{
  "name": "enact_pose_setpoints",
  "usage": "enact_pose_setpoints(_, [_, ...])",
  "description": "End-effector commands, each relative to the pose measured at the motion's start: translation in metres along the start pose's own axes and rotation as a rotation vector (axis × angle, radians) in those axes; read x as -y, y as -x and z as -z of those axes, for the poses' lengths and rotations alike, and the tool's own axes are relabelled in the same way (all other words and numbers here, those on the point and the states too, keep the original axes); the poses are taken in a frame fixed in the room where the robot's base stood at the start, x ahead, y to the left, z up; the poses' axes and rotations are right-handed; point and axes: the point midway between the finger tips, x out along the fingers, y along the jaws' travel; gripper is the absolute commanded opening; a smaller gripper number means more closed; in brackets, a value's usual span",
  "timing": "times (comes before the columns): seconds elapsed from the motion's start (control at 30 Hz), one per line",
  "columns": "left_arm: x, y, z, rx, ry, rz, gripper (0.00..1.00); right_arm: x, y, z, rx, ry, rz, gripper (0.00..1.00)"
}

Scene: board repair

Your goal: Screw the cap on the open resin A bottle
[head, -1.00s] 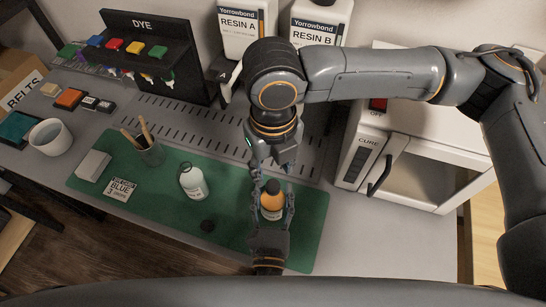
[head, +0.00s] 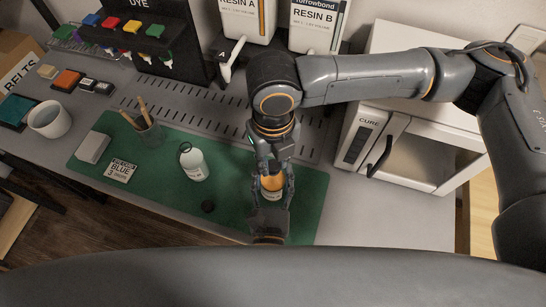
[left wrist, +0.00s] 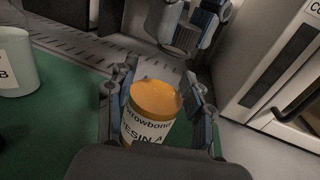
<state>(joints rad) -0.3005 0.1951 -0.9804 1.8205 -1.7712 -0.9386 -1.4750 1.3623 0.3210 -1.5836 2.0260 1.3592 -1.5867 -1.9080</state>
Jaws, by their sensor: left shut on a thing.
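The resin A bottle (left wrist: 147,132) has an orange top and a white label and stands upright in the left wrist view. It also shows in the head view (head: 272,184), partly hidden by my grippers. My left gripper (left wrist: 160,95) is shut on its sides. My right gripper (head: 271,166) points down over the bottle in the head view; its fingers show beyond the bottle in the left wrist view (left wrist: 187,38). Whether it holds something is unclear. A small dark round cap (head: 208,206) lies on the green mat to the left of the bottle.
A white bottle (head: 194,164) stands left on the green mat (head: 235,180). The curing oven (head: 415,150) stands right, dispensers (head: 318,25) behind.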

Motion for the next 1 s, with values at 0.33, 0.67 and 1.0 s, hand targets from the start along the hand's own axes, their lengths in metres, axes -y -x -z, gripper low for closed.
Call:
enact_pose_setpoints(0.33, [0.0001, 0.0, 0.0001, 0.0, 0.0, 0.0, 0.0, -0.0002, -0.0007, 0.0005, -0.002, -0.25, -0.001, 0.0])
enact_pose_setpoints(0.67, [0.0, 0.0, 0.0001, 0.0, 0.0, 0.0, 0.0, -0.0005, -0.0008, 0.0004, -0.002, -0.958, -0.002, 0.0])
enact_pose_setpoints(1.0, [0.0, 0.0, 0.0001, 0.0, 0.0, 0.0, 0.0, -0.0006, -0.0015, 0.0007, -0.002, -1.695, 0.0, 0.0])
